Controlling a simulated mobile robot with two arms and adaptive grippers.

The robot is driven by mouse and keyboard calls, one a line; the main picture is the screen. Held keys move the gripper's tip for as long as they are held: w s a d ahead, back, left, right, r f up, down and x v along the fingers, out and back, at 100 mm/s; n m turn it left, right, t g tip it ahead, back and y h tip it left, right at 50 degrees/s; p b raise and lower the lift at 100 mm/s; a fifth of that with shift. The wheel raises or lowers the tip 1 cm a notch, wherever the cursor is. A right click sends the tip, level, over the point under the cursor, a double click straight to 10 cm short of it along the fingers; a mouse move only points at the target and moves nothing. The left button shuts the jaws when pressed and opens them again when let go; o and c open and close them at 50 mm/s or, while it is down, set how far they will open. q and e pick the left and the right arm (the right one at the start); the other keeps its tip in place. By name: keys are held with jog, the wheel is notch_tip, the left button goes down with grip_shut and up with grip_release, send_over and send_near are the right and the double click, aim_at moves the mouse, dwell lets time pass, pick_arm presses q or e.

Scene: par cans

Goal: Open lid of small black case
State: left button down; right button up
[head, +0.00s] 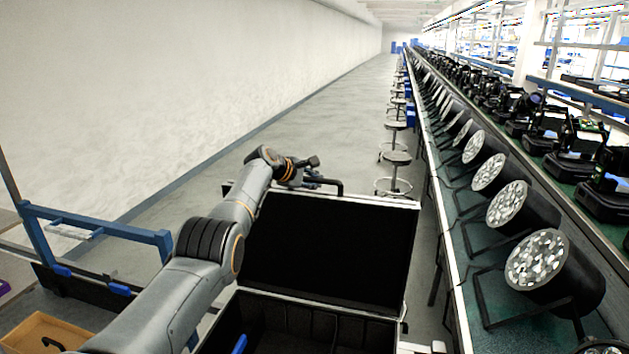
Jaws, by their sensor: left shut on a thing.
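The black case stands open below me, with its lid (335,250) raised roughly upright and its dark inner side facing me. A pale metal edge runs around the lid. The lower part of the case (270,320) is open at the bottom of the view, and its near side is cut off. My left gripper (314,178) is at the lid's top edge, shut on the lid; its fingers are small and partly hidden behind that edge. My right gripper is not in view.
A long bench (480,290) with several par cans (540,265) runs along the right, close to the case. Several stools (396,160) stand beyond the lid. A blue frame (100,222) and a cardboard box (45,332) are at the left. The floor between wall and stools is clear.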

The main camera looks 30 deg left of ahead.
pick_arm(q)
jog(key=shift+r, duration=0.1)
dwell(0.3)
jog(key=c, duration=1.3)
grip_release()
jog(key=shift+d, duration=0.1)
jog(key=shift+s+a+r, duration=0.35)
jog(key=shift+s+r, duration=0.05)
jog(key=shift+s, duration=0.2)
jog(key=v, duration=1)
jog(key=shift+s+d, duration=0.2)
jog(key=shift+s, duration=0.05)
jog(key=shift+r, duration=0.15)
